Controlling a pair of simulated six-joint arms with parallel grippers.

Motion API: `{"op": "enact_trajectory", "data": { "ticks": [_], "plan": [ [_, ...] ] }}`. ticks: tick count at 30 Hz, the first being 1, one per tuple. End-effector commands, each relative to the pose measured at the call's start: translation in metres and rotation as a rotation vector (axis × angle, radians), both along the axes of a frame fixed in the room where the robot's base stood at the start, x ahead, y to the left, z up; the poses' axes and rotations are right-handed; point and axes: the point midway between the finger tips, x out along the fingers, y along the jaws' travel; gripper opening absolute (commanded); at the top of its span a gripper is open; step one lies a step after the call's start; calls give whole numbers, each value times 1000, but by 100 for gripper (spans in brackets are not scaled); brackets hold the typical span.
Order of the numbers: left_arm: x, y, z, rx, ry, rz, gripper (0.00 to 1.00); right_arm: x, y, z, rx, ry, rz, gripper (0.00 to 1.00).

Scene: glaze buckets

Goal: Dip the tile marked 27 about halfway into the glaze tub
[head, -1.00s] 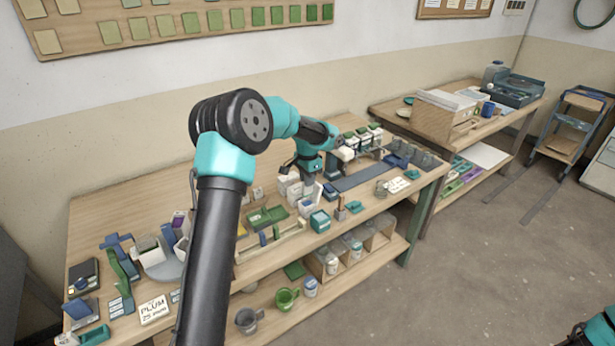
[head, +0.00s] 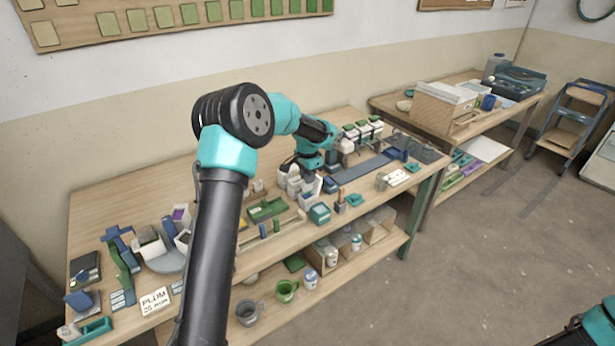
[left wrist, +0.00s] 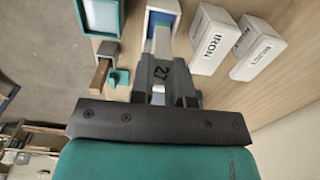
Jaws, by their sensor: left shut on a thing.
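In the left wrist view my left gripper (left wrist: 160,92) is shut on the tile marked 27 (left wrist: 161,72), whose dark number shows between the fingers. The tile's far end points at a white tub with blue inside (left wrist: 164,8), likely the glaze tub. The tile overlaps the tub's opening in this view; I cannot tell how deep it sits. In the head view the left gripper (head: 309,176) is low over the white tub (head: 311,189), and the tile is mostly hidden by the jaws. My right gripper is not in view.
White containers stand close beside the tub, one labelled IRON (left wrist: 209,42) and another lettered one (left wrist: 257,50). A teal box (head: 320,213) and a small wooden block (left wrist: 101,73) are on the other side. A green tray (head: 267,209) lies to the left.

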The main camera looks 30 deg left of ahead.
Motion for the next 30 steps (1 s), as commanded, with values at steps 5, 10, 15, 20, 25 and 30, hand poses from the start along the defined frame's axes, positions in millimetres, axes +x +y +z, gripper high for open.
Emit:
{"op": "enact_trajectory", "data": {
  "ticks": [5,10,15,20,25,30],
  "plan": [
    [0,0,-4,0,0,0,0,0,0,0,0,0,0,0],
    [0,0,-10,0,1,0,0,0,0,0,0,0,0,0],
    [0,0,-17,0,0,0,0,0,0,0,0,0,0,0],
    [0,0,-23,0,0,0,0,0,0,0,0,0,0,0],
    [0,0,-30,0,1,0,0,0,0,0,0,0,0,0],
    [0,0,-36,0,1,1,0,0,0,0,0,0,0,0]
  ]
}}
